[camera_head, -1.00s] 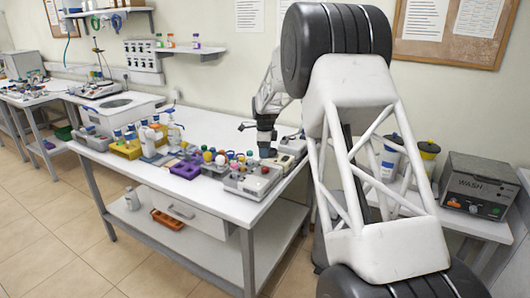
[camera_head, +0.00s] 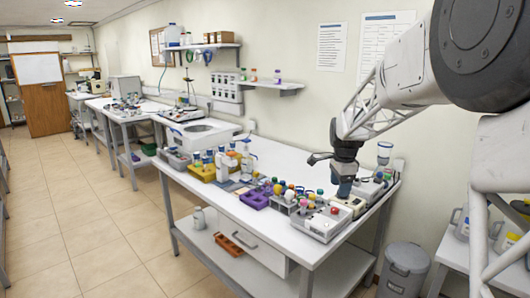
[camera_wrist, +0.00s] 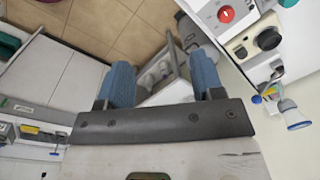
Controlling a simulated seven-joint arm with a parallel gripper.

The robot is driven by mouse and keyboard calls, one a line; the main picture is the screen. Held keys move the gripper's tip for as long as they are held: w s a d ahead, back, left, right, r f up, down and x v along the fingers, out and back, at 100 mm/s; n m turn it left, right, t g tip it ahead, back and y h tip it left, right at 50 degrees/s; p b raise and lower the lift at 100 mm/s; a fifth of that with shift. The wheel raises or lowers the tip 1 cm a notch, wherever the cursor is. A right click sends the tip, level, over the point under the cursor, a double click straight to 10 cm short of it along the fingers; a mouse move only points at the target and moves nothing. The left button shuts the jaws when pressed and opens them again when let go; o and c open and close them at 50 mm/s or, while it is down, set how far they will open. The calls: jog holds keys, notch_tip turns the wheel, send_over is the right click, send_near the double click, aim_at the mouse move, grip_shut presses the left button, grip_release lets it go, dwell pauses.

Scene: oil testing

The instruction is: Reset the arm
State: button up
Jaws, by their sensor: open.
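My gripper (camera_head: 345,188) hangs over the right end of the white lab table in the head view, pointing down. It is close above the grey and beige devices there; whether it touches any cannot be told. In the wrist view my gripper (camera_wrist: 163,80) has its two blue fingers spread apart, with nothing seen held between them. The floor and white furniture show beyond the fingers. My arm reaches in from the upper right of the head view.
A grey device with a red knob (camera_head: 327,222) stands near the gripper, beside several coloured-cap tubes and a purple rack (camera_head: 254,200). Bottles stand in a yellow rack (camera_head: 202,173). A grey bin (camera_head: 403,268) is on the floor at the right. Tiled floor (camera_head: 80,220) is open at left.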

jog(key=s+a+r+n, duration=0.2)
jog(key=s+r+n, duration=0.2)
jog(key=s, duration=0.7)
jog(key=s+a+f+n+t, duration=0.1)
jog(key=s+n, duration=0.5)
jog(key=s, duration=1.1)
jog(key=s+a+f+n, duration=0.2)
jog(key=s+n, duration=0.4)
jog(key=s, duration=1.2)
jog(key=shift+s+a+f+t, duration=0.25)
jog(key=shift+s+a+t, duration=0.15)
jog(key=shift+a, duration=0.15)
